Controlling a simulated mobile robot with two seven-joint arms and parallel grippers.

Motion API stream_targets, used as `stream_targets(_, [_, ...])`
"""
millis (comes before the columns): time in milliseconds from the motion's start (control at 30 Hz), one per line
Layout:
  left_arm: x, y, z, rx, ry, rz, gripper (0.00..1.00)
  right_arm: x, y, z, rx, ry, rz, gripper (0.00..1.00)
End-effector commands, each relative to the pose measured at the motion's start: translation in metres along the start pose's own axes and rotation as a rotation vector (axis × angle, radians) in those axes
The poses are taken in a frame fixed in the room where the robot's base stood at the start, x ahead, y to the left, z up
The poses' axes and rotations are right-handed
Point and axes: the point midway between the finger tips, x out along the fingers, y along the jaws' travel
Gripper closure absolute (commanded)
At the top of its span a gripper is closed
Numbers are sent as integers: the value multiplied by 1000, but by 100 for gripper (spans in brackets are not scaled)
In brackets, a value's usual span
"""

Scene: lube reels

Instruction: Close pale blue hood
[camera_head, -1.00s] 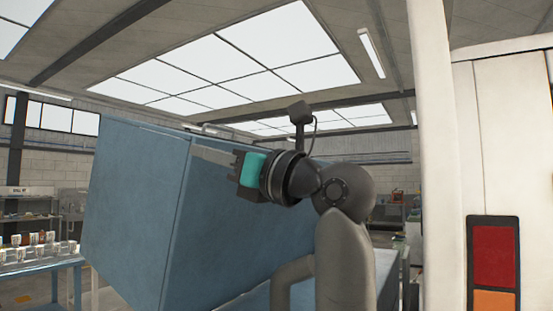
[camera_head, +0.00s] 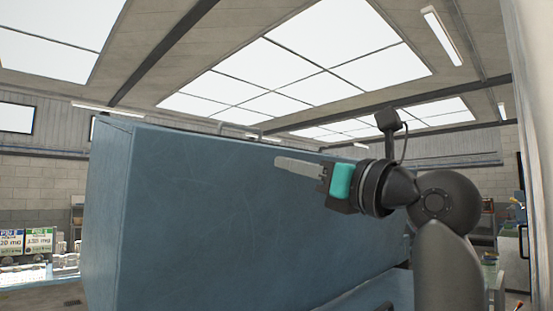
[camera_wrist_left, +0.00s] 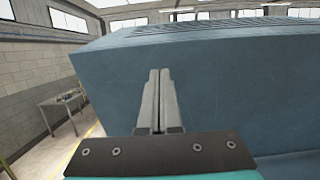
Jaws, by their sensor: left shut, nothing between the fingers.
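The pale blue hood (camera_head: 220,220) is a large box-like cover that fills the middle of the head view. It looks raised and tilted, with a strip of blue surface below its lower right edge. My left gripper (camera_head: 278,162) is in front of its broad face, near the upper right edge. In the left wrist view the two fingers (camera_wrist_left: 159,74) are together and empty, pointing at the hood (camera_wrist_left: 230,80). I cannot tell whether the fingertips touch it. My right gripper is in neither view.
A bench with white labelled boxes (camera_head: 38,240) stands at the far left. A pale upright panel (camera_head: 535,60) borders the right edge. In the left wrist view a metal table (camera_wrist_left: 62,105) stands by the block wall, with open floor near it.

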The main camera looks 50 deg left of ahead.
Motion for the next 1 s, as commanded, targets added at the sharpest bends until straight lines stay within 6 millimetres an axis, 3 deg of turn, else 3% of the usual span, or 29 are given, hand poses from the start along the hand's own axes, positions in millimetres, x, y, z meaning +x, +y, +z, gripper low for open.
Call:
stream_targets(167, [19,1,1,0,0,5,100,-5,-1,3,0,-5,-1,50])
stream_targets(400, [64,1,2,1,0,6,100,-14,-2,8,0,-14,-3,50])
stream_targets(600, [90,1,1,0,-1,3,100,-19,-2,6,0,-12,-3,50])
stream_targets(1000, [100,0,0,-1,0,1,100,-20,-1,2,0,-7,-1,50])
